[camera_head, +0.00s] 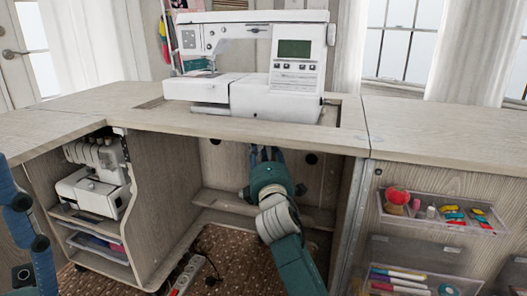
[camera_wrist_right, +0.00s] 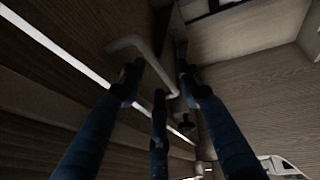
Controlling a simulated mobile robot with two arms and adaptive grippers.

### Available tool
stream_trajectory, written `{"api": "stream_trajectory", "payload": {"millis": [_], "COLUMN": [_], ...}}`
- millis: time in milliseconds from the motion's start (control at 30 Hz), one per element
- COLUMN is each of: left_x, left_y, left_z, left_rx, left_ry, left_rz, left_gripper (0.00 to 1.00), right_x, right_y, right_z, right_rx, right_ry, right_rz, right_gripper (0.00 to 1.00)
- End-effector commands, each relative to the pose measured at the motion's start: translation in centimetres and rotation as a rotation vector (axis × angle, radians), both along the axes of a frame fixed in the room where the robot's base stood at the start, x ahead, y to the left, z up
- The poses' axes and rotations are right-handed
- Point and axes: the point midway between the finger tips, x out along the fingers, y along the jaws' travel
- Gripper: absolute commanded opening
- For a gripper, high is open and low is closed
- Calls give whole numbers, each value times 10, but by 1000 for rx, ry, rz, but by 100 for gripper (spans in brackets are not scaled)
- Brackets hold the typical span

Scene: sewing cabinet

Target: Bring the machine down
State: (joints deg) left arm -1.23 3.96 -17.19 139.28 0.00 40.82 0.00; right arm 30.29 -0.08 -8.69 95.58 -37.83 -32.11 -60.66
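The white sewing machine (camera_head: 255,62) stands upright in the opening of the cabinet top (camera_head: 430,130), at about tabletop level. My right gripper (camera_head: 265,152) reaches into the kneehole under the top, below the machine. In the right wrist view, its blue fingers (camera_wrist_right: 158,84) are spread apart. A bent grey lever (camera_wrist_right: 143,64) runs in front of and between the fingertips, and I cannot tell whether they touch it. The lever is hidden in the head view. Blue segments of my left gripper (camera_head: 28,222) show at the left edge, only partly in frame.
A second white machine (camera_head: 93,180) sits on a shelf in the left compartment. A clear bin (camera_head: 440,210) with sewing items hangs on the right door, above another with pens (camera_head: 410,278). A power strip (camera_head: 186,274) lies on the patterned floor. The kneehole walls bound my right arm.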

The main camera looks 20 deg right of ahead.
Motion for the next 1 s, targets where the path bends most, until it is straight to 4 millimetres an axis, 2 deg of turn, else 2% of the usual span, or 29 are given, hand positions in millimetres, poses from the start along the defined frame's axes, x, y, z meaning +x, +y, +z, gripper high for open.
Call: {"api": "stream_trajectory", "payload": {"millis": [133, 400, 433, 600, 867, 1000], "left_x": [-2, -2, -2, -2, -2, -1], "left_y": [0, -1, -1, -1, -1, -1], "left_z": [2, 3, 3, 3, 3, 1], "left_rx": [1, 2, 2, 2, 1, 2], "left_ry": [-14, -15, -15, -15, -16, -15], "left_rz": [1, 1, 1, 1, 0, 0], "left_gripper": [52, 52, 52, 52, 52, 52], "right_x": [10, 11, 11, 11, 11, 11], "right_y": [-2, -2, -2, -2, -3, -11], "right_z": [1, 3, 3, 3, 1, -8], "right_rx": [1, 1, 1, 1, 1, 0], "right_ry": [0, 0, 0, 0, 1, 5], "right_rz": [0, 0, 0, 0, 0, -2], "right_gripper": [34, 34, 32, 0, 0, 0]}}
